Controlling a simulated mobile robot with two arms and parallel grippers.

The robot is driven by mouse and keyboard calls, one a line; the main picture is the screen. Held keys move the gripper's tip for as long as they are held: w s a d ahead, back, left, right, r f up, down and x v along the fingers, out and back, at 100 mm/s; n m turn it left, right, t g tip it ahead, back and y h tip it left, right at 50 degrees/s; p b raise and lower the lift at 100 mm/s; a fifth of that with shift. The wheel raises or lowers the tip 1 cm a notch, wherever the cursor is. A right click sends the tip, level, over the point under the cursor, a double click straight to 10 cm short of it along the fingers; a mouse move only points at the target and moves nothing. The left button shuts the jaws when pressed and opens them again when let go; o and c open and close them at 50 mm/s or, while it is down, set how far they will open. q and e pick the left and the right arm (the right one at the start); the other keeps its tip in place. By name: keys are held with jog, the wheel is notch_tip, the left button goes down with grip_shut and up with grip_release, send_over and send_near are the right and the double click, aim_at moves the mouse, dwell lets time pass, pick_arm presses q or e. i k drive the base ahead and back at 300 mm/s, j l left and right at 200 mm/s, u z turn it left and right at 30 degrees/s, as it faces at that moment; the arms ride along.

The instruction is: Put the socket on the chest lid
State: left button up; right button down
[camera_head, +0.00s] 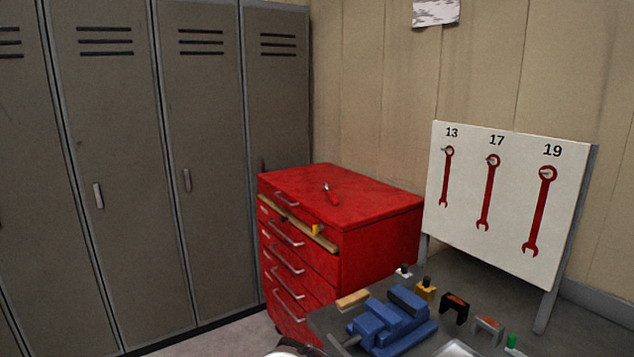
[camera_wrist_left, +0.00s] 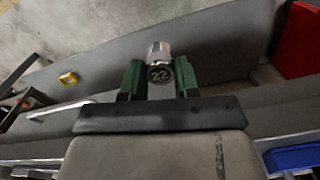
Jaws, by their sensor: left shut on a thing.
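The socket (camera_wrist_left: 159,62) is a short silver cylinder with a dark end face marked 22. In the left wrist view my left gripper (camera_wrist_left: 159,80) has its green fingers shut on it, one on each side. The red chest stands at the centre of the head view, and its flat lid (camera_head: 365,205) is closed. A red surface that looks like the chest (camera_wrist_left: 298,40) shows at the right of the left wrist view, apart from the socket. My right gripper is in neither view.
A bench holds a blue vise (camera_head: 390,325) and several small items. A white board (camera_head: 508,200) with red wrenches stands behind it. Grey lockers (camera_head: 110,180) line the left. An upper chest drawer (camera_head: 300,222) is partly open. Most of the lid is bare.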

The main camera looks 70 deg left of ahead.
aim_at(299, 180)
jog(key=k+j+u, duration=0.15)
jog(key=j, duration=0.8)
jog(key=k+j+u, duration=0.1)
jog(key=j, duration=0.9)
jog(key=j+u, duration=0.15)
jog(key=j, duration=0.8)
